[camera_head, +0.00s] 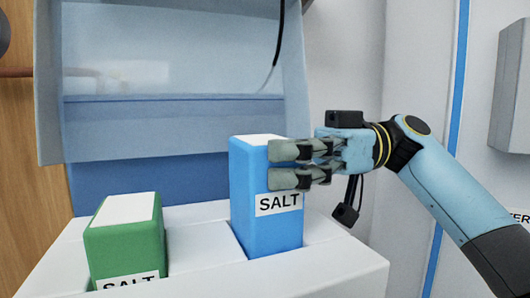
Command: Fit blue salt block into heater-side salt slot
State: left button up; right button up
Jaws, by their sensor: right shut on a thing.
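The blue salt block (262,226) stands upright at the right of the white holder (335,270), with a white top and a "SALT" label. Its lower end is at or inside an opening in the holder's top; how deep it sits I cannot tell. My right gripper (278,164) comes in from the right and is shut on the upper part of the blue block. The fingers cover part of its upper right side. My left gripper is not in view.
A green salt block (126,243) with a white top sits in the holder at the left. A translucent panel (170,75) hangs behind, above a blue surface. A grey box (510,88) is on the right wall.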

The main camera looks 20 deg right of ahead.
aim_at(265, 195)
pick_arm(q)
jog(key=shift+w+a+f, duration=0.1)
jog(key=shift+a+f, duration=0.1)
pick_arm(e)
jog(key=shift+f, duration=0.3)
pick_arm(q)
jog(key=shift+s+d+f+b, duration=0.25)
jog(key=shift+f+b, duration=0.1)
jog(key=shift+b, duration=0.5)
pick_arm(e)
jog(key=shift+f, duration=0.75)
pick_arm(q)
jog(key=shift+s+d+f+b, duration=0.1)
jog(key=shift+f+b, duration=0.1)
jog(key=shift+b, duration=0.4)
pick_arm(e)
jog(key=shift+d+f, duration=0.15)
jog(key=shift+f, duration=0.55)
pick_arm(q)
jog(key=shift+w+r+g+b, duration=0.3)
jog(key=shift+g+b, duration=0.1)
jog(key=shift+b, duration=0.1)
pick_arm(e)
jog(key=shift+f, duration=0.6)
